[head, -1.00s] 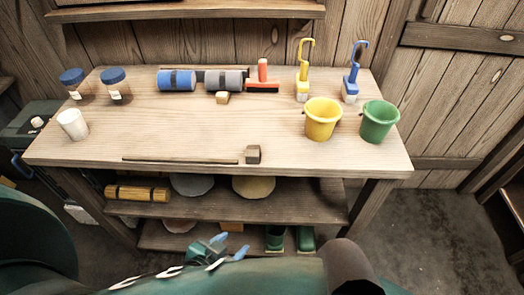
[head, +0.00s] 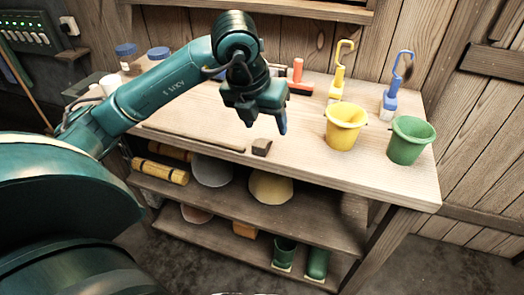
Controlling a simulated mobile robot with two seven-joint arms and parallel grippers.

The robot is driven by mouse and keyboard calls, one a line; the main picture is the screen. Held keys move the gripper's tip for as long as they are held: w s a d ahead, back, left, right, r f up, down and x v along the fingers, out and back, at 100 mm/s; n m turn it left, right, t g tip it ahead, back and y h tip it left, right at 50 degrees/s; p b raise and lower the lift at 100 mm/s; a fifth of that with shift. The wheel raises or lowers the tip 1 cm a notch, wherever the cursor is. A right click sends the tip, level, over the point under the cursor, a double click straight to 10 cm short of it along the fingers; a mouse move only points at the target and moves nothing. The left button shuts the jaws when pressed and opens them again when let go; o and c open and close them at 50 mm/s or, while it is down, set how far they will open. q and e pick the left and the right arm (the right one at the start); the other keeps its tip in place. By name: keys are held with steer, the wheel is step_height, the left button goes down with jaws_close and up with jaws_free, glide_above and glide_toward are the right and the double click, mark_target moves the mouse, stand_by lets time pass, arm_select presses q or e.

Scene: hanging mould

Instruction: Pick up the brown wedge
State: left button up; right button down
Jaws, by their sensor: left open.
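The brown wedge (head: 262,147) is a small dark block. It lies near the front edge of the wooden workbench (head: 330,172), beside the right end of a long thin rod (head: 195,137). My left gripper (head: 265,124) is open and empty. It points down over the bench and shows just above the wedge in the picture, apart from it. My right gripper is out of view.
A yellow bucket (head: 344,128) and a green bucket (head: 408,141) stand to the right on the bench. Behind them are a yellow hook-handled tool (head: 338,75) and a blue one (head: 393,92). A red-handled tool (head: 298,76) lies behind my gripper. Shelves below hold several items.

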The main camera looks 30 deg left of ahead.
arm_select(q)
steer(key=a+y, duration=0.2)
steer(key=a, duration=0.1)
glide_above(261, 141)
steer(key=s, duration=0.2)
steer(key=shift+n+h, duration=0.3)
steer(key=shift+n, duration=0.1)
steer(key=f, duration=0.5)
steer(key=shift+s+d, duration=0.2)
steer(key=shift+d, duration=0.15)
steer(key=shift+p+x, duration=0.75)
steer(key=shift+x, duration=2.35)
steer(key=c, duration=1.1)
